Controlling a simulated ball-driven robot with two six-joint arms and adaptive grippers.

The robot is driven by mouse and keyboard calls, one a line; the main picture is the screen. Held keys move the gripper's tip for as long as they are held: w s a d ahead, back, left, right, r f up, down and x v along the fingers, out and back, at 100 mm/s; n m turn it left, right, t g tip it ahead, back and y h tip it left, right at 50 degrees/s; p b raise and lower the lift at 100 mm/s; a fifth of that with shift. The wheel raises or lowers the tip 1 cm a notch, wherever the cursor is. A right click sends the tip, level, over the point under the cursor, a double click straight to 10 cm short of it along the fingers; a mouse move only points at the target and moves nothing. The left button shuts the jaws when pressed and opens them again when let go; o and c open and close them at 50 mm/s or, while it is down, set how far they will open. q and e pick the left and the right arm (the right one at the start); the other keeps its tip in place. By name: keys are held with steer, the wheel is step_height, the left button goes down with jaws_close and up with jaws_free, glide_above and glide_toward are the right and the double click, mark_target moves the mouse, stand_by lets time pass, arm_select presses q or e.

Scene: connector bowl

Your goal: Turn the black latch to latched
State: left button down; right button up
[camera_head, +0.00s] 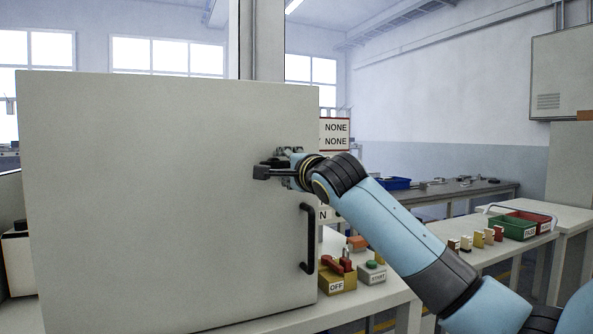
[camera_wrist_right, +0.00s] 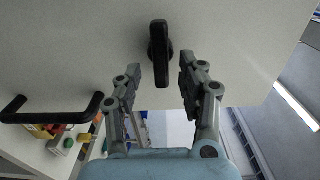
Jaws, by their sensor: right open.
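The black latch (camera_head: 262,172) is on the front of a large pale cabinet door (camera_head: 150,200), near its right edge and above the black bar handle (camera_head: 308,238). It lies about horizontal in the head view. In the wrist view the latch (camera_wrist_right: 159,45) stands lengthwise between the fingers. My right gripper (camera_head: 283,168) reaches in from the right at the latch. In the wrist view its two fingers (camera_wrist_right: 160,66) are open, one each side of the latch, with gaps showing on both sides. Part of the latch is hidden by the gripper in the head view. My left gripper is out of view.
The door handle (camera_wrist_right: 50,117) is at the left in the wrist view. A box marked OFF with a red lever (camera_head: 337,278) and a START button box (camera_head: 372,272) stand on the bench below right. Green and red bins (camera_head: 513,228) are farther right.

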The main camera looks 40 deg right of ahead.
steer(key=v, duration=0.8)
steer(key=shift+s, duration=0.2)
